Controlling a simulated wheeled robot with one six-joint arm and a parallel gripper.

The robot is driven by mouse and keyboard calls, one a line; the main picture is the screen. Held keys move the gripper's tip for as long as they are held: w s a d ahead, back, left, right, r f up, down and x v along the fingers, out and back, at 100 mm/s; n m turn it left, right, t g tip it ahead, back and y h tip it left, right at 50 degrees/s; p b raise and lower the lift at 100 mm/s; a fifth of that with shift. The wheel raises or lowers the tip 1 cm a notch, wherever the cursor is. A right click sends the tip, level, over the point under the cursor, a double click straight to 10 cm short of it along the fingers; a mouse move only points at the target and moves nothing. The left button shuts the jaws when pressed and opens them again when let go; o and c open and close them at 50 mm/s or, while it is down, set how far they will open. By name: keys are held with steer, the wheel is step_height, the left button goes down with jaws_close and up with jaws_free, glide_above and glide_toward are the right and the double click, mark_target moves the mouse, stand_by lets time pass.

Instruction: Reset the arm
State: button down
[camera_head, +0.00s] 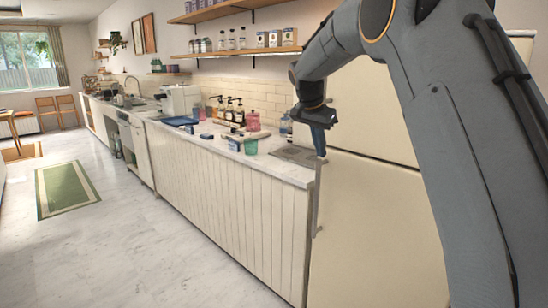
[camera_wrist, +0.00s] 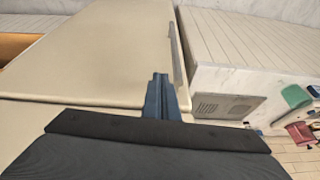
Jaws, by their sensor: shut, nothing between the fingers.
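My arm reaches in from the right of the head view, bent, with the forearm raised in front of the fridge. My gripper (camera_head: 319,140) hangs at its end, fingers pointing down, near the right end of the counter and in front of the fridge. It also shows in the wrist view (camera_wrist: 160,82), where the blue fingers are together. It is shut and holds nothing.
A cream fridge (camera_head: 372,225) stands close behind my gripper. A counter (camera_head: 190,133) runs left, with a green cup (camera_head: 251,146), a pink container (camera_head: 253,121) and several bottles on it. Shelves hang above. The floor (camera_head: 125,235) at left is open.

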steer(key=s+d+f+n+g+y, duration=0.1)
steer(key=s+f+n, duration=0.2)
steer(key=s, duration=1.1)
steer(key=s+d+f+n+y, duration=0.1)
steer(key=s+f+n, duration=0.2)
steer(key=s+f, duration=0.6)
steer(key=s+d+f+n+g+y, duration=0.1)
steer(key=s+f, duration=0.6)
steer(key=s, duration=1.1)
steer(key=d+n, duration=0.1)
steer(key=n, duration=0.1)
steer(key=shift+s+n+g, duration=0.3)
steer(key=shift+s, duration=0.1)
steer(key=shift+d, duration=0.1)
